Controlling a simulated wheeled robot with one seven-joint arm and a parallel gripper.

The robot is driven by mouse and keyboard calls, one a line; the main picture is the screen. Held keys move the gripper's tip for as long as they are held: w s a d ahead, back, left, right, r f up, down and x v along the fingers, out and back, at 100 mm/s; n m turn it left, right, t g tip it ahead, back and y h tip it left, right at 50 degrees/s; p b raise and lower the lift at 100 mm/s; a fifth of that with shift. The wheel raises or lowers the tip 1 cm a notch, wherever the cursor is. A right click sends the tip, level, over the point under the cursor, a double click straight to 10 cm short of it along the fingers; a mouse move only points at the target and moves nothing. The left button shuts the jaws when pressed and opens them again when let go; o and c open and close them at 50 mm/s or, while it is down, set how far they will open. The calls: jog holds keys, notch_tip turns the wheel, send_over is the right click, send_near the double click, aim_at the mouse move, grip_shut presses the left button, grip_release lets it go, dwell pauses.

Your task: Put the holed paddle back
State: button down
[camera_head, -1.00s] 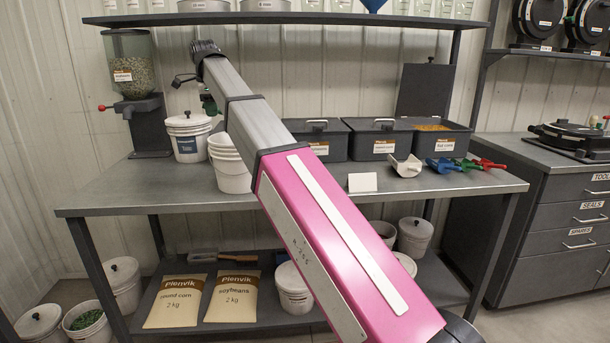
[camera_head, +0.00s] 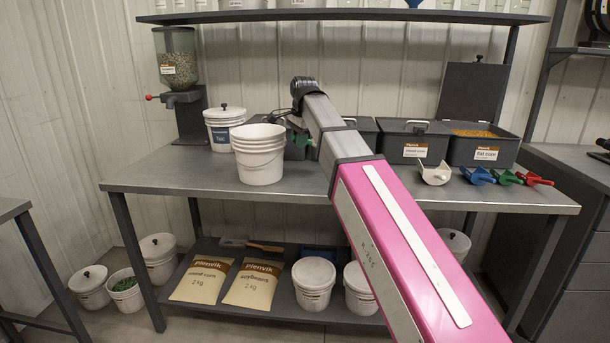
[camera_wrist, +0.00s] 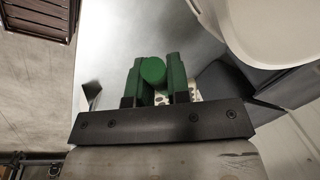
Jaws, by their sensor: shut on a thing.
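The holed paddle shows in the wrist view as a green round handle end (camera_wrist: 152,70), with a pale, holed part (camera_wrist: 195,93) partly showing below and behind it. My gripper (camera_wrist: 154,82) is shut on the green handle, one finger on each side. In the head view my gripper (camera_head: 284,122) is at the end of my arm, above the workbench (camera_head: 215,187), beside the stacked white buckets and in front of the dark bins. A green bit of the paddle (camera_head: 301,139) shows there. Most of the paddle is hidden by the gripper and arm.
Stacked white buckets (camera_head: 258,160) stand close to my gripper. A lidded bucket (camera_head: 222,130) and a grain dispenser (camera_head: 180,85) are to the left. Dark bins (camera_head: 413,147) and several scoops (camera_head: 478,176) are to the right. The bench's left front is clear. A shelf (camera_head: 350,15) runs above.

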aim_at(299, 182)
notch_tip(299, 182, down, 12)
jog(key=shift+f, duration=0.15)
dwell(0.4)
jog(key=c, duration=1.1)
grip_release()
jog(key=shift+f, duration=0.1)
jog(key=r, duration=0.4)
jog(key=s+r, duration=0.1)
jog(key=r, duration=0.3)
jog(key=s+d+r, duration=0.1)
jog(key=r, duration=0.3)
jog(key=shift+d, duration=0.1)
